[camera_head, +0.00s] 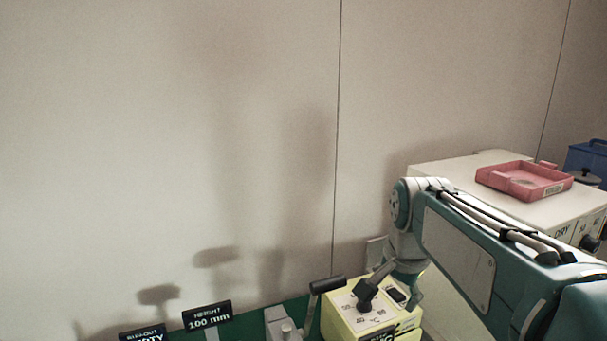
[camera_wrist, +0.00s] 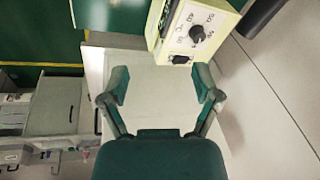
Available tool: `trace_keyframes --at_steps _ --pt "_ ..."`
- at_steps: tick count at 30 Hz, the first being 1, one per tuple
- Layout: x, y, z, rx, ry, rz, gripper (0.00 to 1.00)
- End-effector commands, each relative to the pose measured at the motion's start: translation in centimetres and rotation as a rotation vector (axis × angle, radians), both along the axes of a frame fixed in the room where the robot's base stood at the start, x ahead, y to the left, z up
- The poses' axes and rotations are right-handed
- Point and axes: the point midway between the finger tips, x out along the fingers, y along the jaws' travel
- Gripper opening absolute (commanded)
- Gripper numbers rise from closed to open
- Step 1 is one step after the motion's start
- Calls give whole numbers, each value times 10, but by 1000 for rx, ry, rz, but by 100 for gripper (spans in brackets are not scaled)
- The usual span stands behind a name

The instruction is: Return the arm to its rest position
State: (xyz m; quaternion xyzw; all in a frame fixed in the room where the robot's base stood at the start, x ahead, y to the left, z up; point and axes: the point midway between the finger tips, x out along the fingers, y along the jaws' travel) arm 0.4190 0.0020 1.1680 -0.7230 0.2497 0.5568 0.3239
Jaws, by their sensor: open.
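My arm reaches in from the lower right in the head view and bends down at its elbow. My gripper (camera_wrist: 161,85) is open in the wrist view, with its two fingers spread apart and nothing between them. In the head view its end is near a pale yellow box (camera_head: 340,318), and the exact gap cannot be told. The yellow box also shows at the top of the wrist view (camera_wrist: 212,17), beyond the fingers, with a black dial (camera_wrist: 197,33) on its face. A pale flat surface lies behind the open fingers.
A white cabinet (camera_head: 463,172) stands at the right with a red tray (camera_head: 522,180) on top. A blue case (camera_head: 588,157) is beyond it. A "100 mm" sign (camera_head: 207,316) and a black-handled lever (camera_head: 327,285) stand at the bottom. A bare wall (camera_head: 170,130) rises behind.

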Motion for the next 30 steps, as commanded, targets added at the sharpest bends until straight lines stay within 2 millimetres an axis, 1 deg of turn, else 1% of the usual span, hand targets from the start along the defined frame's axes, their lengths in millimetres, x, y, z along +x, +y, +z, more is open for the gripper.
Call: trace_keyframes --at_steps 1,5,8,12,15,18,21,30 --pt "-18 0 1 -17 -21 61 81" --pt "-57 0 -5 -71 -72 235 81" --pt "-86 -1 -14 -119 -111 367 81" --pt "-125 -1 -31 -194 -161 548 81" --pt "-147 -1 -45 -246 -191 659 81" --pt "-161 -1 -56 -286 -210 737 81" --pt "-167 -1 -62 -306 -219 779 81" --pt "-168 -1 -64 -310 -219 788 81"
